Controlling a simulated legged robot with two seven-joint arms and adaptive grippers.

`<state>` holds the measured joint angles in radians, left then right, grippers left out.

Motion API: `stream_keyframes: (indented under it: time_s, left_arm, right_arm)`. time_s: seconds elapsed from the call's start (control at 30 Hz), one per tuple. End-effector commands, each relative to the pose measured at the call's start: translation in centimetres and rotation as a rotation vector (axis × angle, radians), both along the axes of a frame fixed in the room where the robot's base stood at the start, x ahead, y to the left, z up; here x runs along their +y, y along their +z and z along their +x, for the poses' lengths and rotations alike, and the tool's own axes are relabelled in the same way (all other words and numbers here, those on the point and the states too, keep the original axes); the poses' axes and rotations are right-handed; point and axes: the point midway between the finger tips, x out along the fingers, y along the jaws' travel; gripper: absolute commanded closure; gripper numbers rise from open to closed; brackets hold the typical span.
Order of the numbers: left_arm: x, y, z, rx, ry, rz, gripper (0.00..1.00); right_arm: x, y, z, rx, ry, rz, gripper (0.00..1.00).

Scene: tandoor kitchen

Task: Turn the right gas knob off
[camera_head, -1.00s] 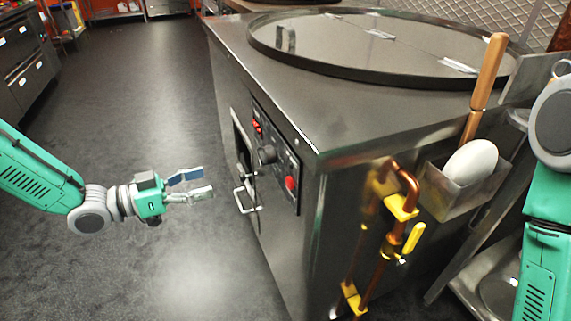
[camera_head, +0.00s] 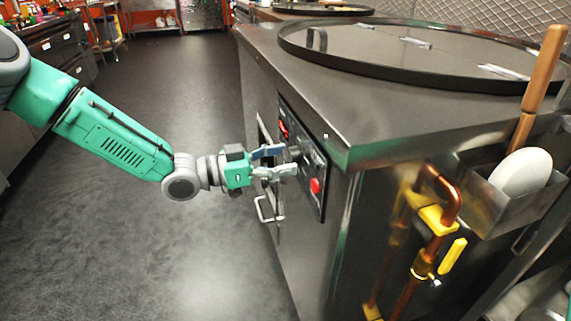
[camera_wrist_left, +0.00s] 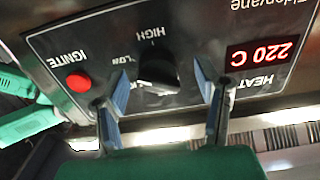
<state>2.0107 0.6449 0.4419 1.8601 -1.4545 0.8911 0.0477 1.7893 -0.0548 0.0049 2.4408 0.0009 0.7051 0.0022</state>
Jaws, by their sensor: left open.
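The black knob (camera_wrist_left: 157,68) sits on the dark control panel (camera_head: 319,205), beside printed HIGH and LOW marks. In the head view it is largely hidden by my fingers. My left gripper (camera_head: 291,161) is at the panel front with its jaws open. In the wrist view, the fingers of the left gripper (camera_wrist_left: 162,78) stand on either side of the knob with gaps visible. No second knob on this panel is visible. My right gripper is out of view.
A red IGNITE button (camera_wrist_left: 78,82) and a red 220 C display (camera_wrist_left: 262,54) flank the knob. A handle (camera_head: 266,210) sticks out below the panel. Copper pipes (camera_head: 447,205) with a yellow lever (camera_head: 452,256) run at the cabinet corner. The floor (camera_head: 190,270) at left is clear.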

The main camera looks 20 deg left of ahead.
Motion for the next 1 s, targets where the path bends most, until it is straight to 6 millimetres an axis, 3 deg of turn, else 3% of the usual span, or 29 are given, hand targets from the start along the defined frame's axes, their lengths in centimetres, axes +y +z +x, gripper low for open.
stream_keyframes:
  time_s: [0.37, 0.4, 0.53, 1.0]
  left_arm:
    - [-0.5, 0.0, 0.4, 0.002, 0.000, -0.001, 0.43]
    - [-0.5, 0.0, 0.4, 0.002, 0.000, -0.001, 0.46]
    - [-0.5, 0.0, 0.4, 0.001, 0.001, -0.002, 0.92]
    - [-0.5, 0.2, 0.5, 0.057, 0.002, -0.039, 0.92]
  right_arm:
    - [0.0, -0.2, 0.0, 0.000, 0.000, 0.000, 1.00]
    - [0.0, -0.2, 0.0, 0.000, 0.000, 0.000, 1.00]
    - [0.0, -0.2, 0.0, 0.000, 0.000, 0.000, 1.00]
    - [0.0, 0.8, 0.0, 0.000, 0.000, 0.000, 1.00]
